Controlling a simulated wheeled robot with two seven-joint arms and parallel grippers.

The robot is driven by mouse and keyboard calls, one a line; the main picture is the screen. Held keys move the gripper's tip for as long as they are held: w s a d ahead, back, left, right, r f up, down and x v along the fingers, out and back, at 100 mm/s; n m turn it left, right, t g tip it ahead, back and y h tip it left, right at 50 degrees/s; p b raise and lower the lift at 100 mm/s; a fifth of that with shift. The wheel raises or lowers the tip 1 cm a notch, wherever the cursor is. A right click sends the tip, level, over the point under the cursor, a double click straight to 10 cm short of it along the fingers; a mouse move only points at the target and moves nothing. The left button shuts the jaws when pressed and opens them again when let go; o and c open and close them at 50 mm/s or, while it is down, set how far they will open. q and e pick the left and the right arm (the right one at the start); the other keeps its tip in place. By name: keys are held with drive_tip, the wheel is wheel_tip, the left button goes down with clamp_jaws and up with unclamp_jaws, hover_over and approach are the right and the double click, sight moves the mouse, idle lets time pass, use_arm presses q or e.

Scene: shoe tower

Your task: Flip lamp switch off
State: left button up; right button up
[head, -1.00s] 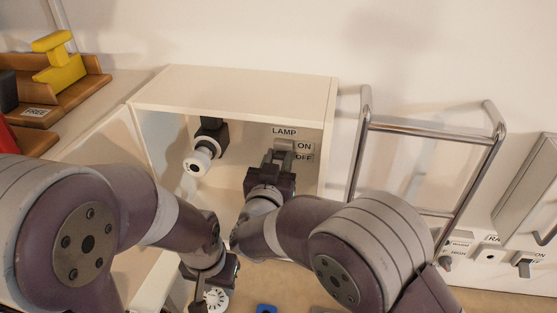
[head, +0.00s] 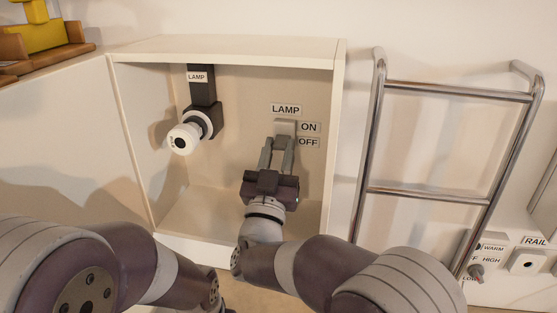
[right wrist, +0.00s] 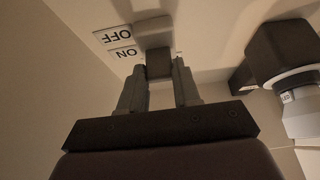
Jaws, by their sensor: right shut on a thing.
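The lamp switch (head: 285,128) is a light plate on the back wall of an open white cabinet, under a LAMP label (head: 286,109). The ON label (head: 310,127) is above the OFF label (head: 308,142), both to its right. My right gripper (head: 278,145) reaches up to the switch. In the right wrist view, its fingers (right wrist: 159,82) are shut on the dark switch lever (right wrist: 158,64). I cannot tell which way the lever is tilted. The white lamp (head: 183,138) hangs on a black bracket to the left. My left gripper is below the picture.
The cabinet's right wall (head: 334,140) stands close beside my right gripper. A metal rack (head: 445,92) is on the wall to the right. A knob (head: 476,270) with a HIGH label is at the lower right. The cabinet floor (head: 205,212) is clear.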

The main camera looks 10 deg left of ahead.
drive_tip(key=o, duration=1.1)
drive_tip(key=shift+c, duration=0.2)
drive_tip(key=shift+f, duration=0.1)
drive_tip(key=s+b, duration=0.4)
drive_tip(key=s, duration=0.9)
drive_tip(key=shift+a+f, duration=0.2)
